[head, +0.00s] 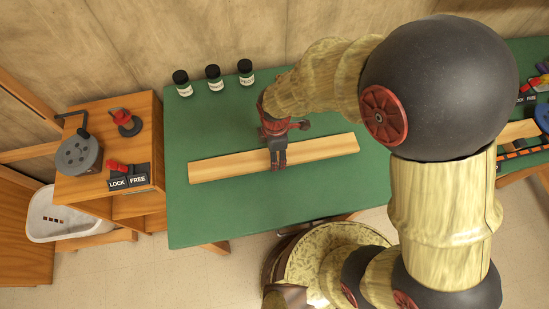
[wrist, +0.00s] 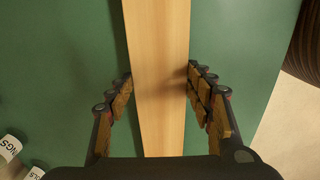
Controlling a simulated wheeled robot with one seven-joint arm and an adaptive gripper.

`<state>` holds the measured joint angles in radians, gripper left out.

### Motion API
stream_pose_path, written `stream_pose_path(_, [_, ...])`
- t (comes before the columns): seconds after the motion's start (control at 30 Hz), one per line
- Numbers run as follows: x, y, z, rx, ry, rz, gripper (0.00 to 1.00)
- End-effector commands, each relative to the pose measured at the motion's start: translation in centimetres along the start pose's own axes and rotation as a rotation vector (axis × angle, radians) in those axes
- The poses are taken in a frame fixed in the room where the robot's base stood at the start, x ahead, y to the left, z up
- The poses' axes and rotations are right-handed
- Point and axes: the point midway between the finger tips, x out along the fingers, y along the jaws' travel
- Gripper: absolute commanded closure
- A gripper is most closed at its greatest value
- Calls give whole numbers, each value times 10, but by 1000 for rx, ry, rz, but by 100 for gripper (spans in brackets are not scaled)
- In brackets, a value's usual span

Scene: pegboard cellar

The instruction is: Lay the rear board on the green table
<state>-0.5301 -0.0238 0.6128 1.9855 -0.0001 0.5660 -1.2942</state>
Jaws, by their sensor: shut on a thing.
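A long, pale wooden board (head: 225,165) extends left to right over the green table (head: 225,212) in the head view. My gripper (head: 278,163) is at about the middle of the board, reaching down from above. In the wrist view the board (wrist: 160,60) runs between the two fingers of my gripper (wrist: 160,85), which close on its long edges. The board looks level and lies close over the green top (wrist: 60,60). I cannot tell whether its underside touches the table. The fingertips are partly hidden by the board.
Several dark jars, one of them the middle jar (head: 214,77), stand along the table's back edge. A wooden cabinet (head: 85,189) with a reel (head: 78,155) and a LOCK/FREE switch (head: 128,180) stands at left. Another green table (head: 520,55) with clutter is at right. Bare green surface lies around the board.

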Motion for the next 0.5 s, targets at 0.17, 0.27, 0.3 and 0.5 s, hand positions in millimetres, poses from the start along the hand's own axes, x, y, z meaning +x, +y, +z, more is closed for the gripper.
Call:
stream_pose_path(0.17, [29,0,-2,0,-1,-3,93])
stream_pose_path(0.27, [34,1,-2,0,0,0,93])
stream_pose_path(0.3, [34,1,-2,0,0,1,93])
stream_pose_path(0.5, [33,1,-2,0,0,0,93])
